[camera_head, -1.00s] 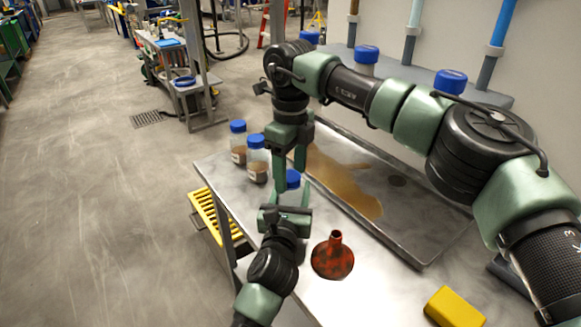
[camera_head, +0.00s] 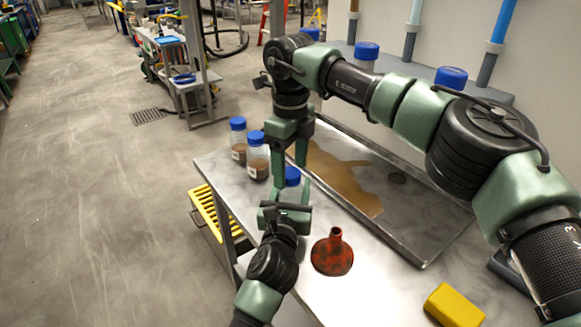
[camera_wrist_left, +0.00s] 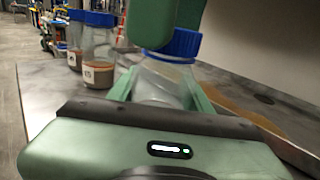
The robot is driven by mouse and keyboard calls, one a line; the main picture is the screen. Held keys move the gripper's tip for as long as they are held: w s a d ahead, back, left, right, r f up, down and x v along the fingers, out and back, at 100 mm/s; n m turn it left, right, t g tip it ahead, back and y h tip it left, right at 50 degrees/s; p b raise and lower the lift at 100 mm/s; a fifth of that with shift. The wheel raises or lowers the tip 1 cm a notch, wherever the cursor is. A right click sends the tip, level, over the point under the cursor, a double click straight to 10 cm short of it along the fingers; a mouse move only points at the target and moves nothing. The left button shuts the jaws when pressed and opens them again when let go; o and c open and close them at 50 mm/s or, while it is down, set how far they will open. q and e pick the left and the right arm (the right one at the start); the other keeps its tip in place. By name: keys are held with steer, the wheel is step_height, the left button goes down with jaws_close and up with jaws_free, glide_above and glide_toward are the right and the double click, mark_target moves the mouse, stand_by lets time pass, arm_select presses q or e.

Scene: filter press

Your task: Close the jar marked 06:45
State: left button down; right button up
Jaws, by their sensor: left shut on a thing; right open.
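A clear jar with a blue lid (camera_head: 292,176) stands at the left part of the steel table, and its lid (camera_wrist_left: 178,43) shows large in the left wrist view. My left gripper (camera_head: 287,205) is shut around the jar's body (camera_wrist_left: 160,84). The lid sits on the jar's mouth; I cannot tell how tight it is. My right gripper (camera_head: 289,168) points down, open, just above and beside the lid. One of its fingers hides part of the lid in the left wrist view. No 06:45 mark can be read on the held jar.
Two blue-lidded jars with brown contents (camera_head: 238,140) (camera_head: 257,155) stand behind left, labels unreadable. A red funnel (camera_head: 332,254) and yellow block (camera_head: 455,306) lie in front. A tray with brown residue (camera_head: 425,245) lies right. More blue-lidded jars (camera_head: 367,52) stand on the back ledge.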

mark_target(290, 196)
step_height(290, 196, up, 12)
steer(key=shift+f, duration=0.25)
arm_select(q)
steer(key=c, duration=0.6)
jaws_free()
steer(key=shift+o, duration=0.2)
steer(key=s, duration=0.5)
steer(key=s+a, duration=0.1)
steer(key=s, duration=0.1)
steer(key=shift+s+a, duration=0.1)
steer(key=shift+s, duration=0.25)
arm_select(e)
steer(key=shift+r, duration=0.1)
